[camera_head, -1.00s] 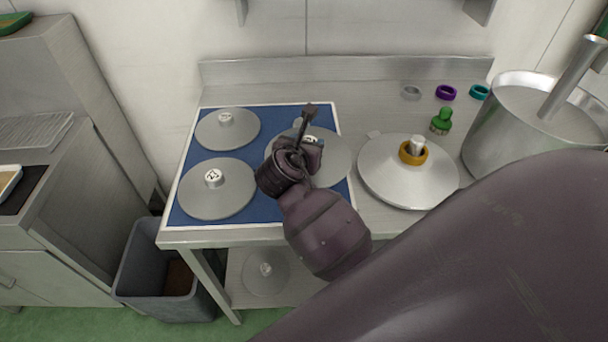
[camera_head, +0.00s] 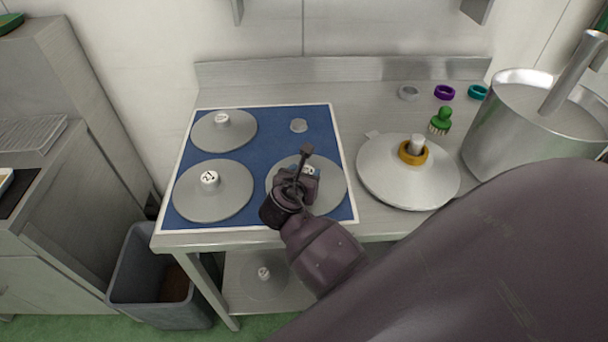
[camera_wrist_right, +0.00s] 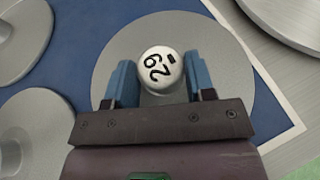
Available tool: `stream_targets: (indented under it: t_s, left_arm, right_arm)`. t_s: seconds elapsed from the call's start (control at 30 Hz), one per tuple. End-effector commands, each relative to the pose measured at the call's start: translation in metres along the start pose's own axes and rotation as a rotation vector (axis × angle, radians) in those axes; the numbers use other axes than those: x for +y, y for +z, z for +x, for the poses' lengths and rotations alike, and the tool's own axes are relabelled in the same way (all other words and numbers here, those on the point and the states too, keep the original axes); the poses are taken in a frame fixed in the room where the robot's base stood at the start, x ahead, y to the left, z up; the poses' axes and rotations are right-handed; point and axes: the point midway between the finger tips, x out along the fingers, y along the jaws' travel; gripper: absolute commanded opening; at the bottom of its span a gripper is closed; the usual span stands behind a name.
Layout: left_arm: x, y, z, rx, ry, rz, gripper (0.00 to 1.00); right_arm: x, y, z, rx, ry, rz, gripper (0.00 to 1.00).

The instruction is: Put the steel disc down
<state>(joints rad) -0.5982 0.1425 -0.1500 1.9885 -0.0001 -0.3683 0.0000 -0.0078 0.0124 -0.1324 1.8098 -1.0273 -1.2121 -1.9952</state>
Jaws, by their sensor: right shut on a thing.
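My right gripper (camera_head: 303,172) is shut on the white numbered knob (camera_wrist_right: 161,68) of a steel disc (camera_head: 333,190); its two blue fingers flank the knob in the wrist view. The disc is over the front right part of the blue mat (camera_head: 270,135) and looks level. I cannot tell whether it touches the mat or hovers just above it. My gripper and forearm hide part of it in the head view. Two more steel discs sit on the mat's left side, one at the back (camera_head: 240,137) and one in front (camera_head: 225,199). My left gripper is out of view.
Right of the mat stand a conical steel lid (camera_head: 380,180) with an orange ring (camera_head: 413,153), a green brush (camera_head: 441,120) and a large pot (camera_head: 500,130). A grey bin (camera_head: 130,270) stands below left.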

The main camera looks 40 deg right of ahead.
Motion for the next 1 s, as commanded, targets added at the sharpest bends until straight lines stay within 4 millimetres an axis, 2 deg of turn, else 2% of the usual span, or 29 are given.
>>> stream_targets:
  t_s: [0.2, 0.23, 0.4, 0.73, 0.87, 1.0]
  left_arm:
    - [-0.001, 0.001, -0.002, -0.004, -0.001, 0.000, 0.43]
    - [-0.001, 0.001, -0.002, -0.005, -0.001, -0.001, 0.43]
    - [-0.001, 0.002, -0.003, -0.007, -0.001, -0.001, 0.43]
    - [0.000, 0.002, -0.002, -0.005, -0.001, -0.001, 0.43]
    - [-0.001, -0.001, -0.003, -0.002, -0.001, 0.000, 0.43]
    - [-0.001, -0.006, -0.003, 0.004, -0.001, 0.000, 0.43]
  right_arm:
    - [0.000, -0.001, 0.001, -0.002, 0.000, 0.000, 0.12]
    - [0.000, -0.002, 0.001, 0.000, 0.000, 0.000, 0.53]
    - [0.000, -0.002, 0.001, 0.000, 0.000, 0.000, 0.75]
    - [0.000, 0.001, 0.000, 0.000, 0.000, 0.002, 0.75]
    - [0.000, 0.001, -0.015, 0.001, 0.001, 0.001, 0.75]
    - [0.000, 0.001, -0.041, 0.002, 0.001, 0.002, 0.75]
